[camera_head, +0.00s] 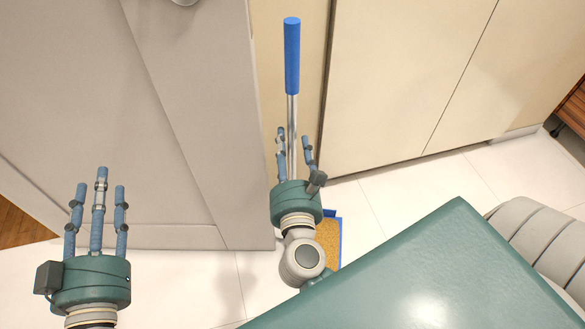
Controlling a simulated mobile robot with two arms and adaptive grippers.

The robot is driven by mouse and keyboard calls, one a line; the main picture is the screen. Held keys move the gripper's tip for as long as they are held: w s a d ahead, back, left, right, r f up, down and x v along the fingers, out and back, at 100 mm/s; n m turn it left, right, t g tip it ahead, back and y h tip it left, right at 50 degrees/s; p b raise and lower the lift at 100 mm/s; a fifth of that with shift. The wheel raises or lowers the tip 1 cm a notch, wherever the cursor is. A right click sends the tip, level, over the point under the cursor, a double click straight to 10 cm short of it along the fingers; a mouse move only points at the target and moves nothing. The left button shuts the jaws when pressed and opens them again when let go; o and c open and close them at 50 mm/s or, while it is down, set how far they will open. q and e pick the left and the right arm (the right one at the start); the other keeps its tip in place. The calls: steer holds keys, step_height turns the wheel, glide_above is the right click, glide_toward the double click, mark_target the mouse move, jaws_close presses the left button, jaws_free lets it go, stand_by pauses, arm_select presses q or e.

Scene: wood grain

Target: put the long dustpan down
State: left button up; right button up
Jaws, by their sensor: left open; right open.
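The long dustpan (291,58) stands upright near the middle of the view. It has a blue grip on top, a thin metal shaft, and a blue-edged pan (328,240) low on the floor. A tan surface shows inside the pan, partly hidden behind my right arm. My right gripper (295,145) is open, with its fingers on either side of the metal shaft below the blue grip. I cannot tell whether they touch it. My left gripper (98,190) is open and empty at the lower left, away from the dustpan.
A grey panel (190,120) fills the left side. Cream cabinet fronts (400,80) stand behind and to the right of the dustpan. White floor tiles (390,205) show free room right of the pan. A wooden piece (573,105) is at the far right edge.

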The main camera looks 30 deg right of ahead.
steer(key=v, duration=1)
arm_select(q)
steer(key=r, duration=0.1)
steer(key=r+t, duration=0.1)
steer(key=r, duration=0.1)
steer(key=r+t, duration=0.1)
steer(key=shift+s+d+r+b, duration=0.15)
steer(key=shift+s+r+b, duration=0.15)
steer(key=shift+b, duration=0.05)
arm_select(e)
steer(key=w+a+r+m+t+y, duration=0.1)
steer(key=r+m+y, duration=0.3)
steer(key=m, duration=0.5)
steer(key=w+a+r+m+t+y, duration=0.1)
steer(key=w+a+r+m+y, duration=0.3)
steer(key=m, duration=0.6)
steer(key=w+a+r+m+t+y, duration=0.2)
steer(key=r+m+y, duration=0.2)
steer(key=m, duration=0.5)
step_height(320, 180, up, 2)
steer(key=shift+w+a+r+y, duration=0.2)
steer(key=shift+a+y, duration=0.1)
steer(key=shift+a, duration=0.1)
